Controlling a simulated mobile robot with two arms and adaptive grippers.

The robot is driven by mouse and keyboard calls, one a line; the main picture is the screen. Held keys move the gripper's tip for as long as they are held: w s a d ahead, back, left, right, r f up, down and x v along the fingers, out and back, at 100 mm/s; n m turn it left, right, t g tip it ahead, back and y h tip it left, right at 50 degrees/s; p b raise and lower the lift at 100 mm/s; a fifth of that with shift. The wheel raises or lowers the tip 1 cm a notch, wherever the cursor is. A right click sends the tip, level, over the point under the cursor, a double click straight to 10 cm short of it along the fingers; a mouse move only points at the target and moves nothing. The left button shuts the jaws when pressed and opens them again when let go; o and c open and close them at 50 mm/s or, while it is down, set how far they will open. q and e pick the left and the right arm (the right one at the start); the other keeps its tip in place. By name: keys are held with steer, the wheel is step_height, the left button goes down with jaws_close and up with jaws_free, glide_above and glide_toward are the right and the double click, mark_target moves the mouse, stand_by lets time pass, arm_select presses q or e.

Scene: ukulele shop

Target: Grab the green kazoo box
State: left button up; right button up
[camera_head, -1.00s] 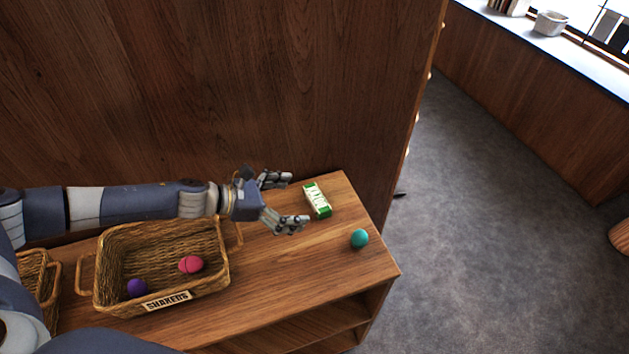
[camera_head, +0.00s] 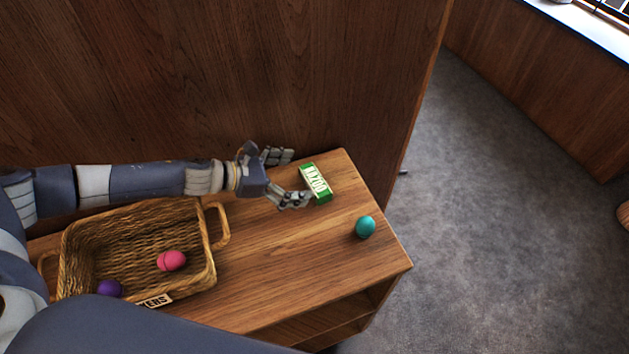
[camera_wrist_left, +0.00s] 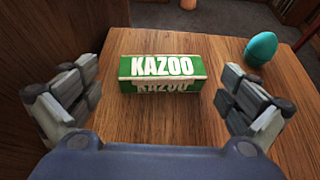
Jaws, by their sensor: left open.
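The green kazoo box (camera_head: 315,182), green with a white label, lies on the wooden shelf unit's top near its back right corner. It also shows in the left wrist view (camera_wrist_left: 163,74), lying crosswise ahead of the fingers with "KAZOO" readable. My left gripper (camera_head: 290,177) is open and empty, just left of the box, its fingers pointing toward it. In the left wrist view the open fingers (camera_wrist_left: 160,103) stand to either side, with the box a little beyond their tips. My right gripper is not in view.
A teal egg shaker (camera_head: 365,227) stands near the right edge of the top (camera_head: 285,270). A wicker basket (camera_head: 216,262) with a pink shaker (camera_head: 171,261) and a purple shaker (camera_head: 109,288) is at left. A wooden panel (camera_head: 230,70) rises behind.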

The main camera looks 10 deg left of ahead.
mark_target(313, 179)
arm_select(q)
steer(key=shift+w+d+f, duration=0.1)
steer(key=shift+d, duration=0.35)
steer(key=shift+f+p+x, duration=0.25)
steer(key=shift+p+x, duration=0.45)
steer(key=shift+x, duration=1.65)
steer(key=shift+a, duration=0.15)
steer(key=shift+c, duration=0.6)
steer(key=c, duration=0.4)
